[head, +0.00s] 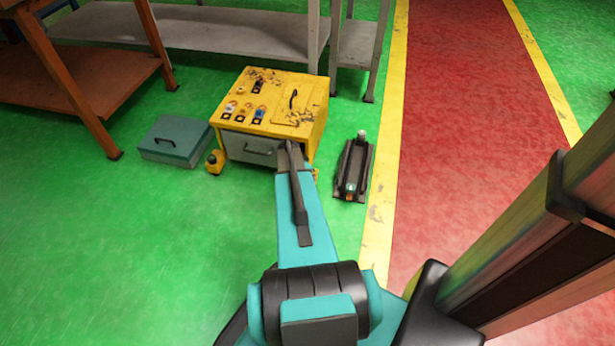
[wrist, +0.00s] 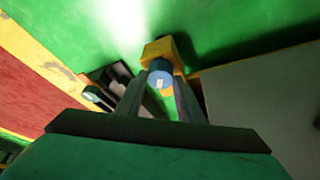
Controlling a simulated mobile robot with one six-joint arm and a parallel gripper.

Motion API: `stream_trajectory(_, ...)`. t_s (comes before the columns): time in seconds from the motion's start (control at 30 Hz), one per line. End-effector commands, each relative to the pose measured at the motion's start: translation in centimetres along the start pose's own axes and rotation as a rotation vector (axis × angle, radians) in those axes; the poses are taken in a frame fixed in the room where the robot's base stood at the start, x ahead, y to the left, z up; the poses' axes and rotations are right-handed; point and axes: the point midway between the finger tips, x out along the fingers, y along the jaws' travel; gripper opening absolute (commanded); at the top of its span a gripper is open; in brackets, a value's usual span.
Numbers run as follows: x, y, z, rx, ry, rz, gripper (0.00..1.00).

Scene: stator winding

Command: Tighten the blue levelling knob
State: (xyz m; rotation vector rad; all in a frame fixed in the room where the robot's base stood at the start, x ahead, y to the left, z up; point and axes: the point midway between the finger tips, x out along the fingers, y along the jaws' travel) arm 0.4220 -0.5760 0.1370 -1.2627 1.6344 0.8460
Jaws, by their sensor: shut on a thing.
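The blue levelling knob (wrist: 160,79) shows in the wrist view, with a pale mark on its face. It sits against a yellow foot (wrist: 158,50) of the yellow cabinet (head: 309,131). My gripper (wrist: 160,92) is shut on the blue knob, one finger on each side of it. In the head view my arm reaches to the cabinet's front right corner, beside its grey drawer (head: 243,149). There the arm hides the blue knob and the fingertips.
A teal box (head: 172,142) stands left of the cabinet, with a yellow foot (head: 215,162) nearby. A dark rail-like device (head: 352,170) lies close on the right. Workbenches (head: 190,28) stand behind. The green floor (head: 120,250) is clear in front.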

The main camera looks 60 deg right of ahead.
Motion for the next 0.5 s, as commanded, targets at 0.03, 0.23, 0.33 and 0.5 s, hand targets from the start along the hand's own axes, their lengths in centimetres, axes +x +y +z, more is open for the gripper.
stream_trajectory(0.03, -0.13, -0.33, -0.02, 0.031, 0.0, 0.011, 0.12)
stream_trajectory(0.23, -0.13, -0.51, -0.05, 0.176, 0.001, 0.071, 0.12)
stream_trajectory(0.33, -0.16, -0.59, -0.1, 0.248, 0.001, 0.1, 0.12)
stream_trajectory(0.5, -0.2, -0.64, -0.16, 0.355, 0.0, 0.144, 0.12)
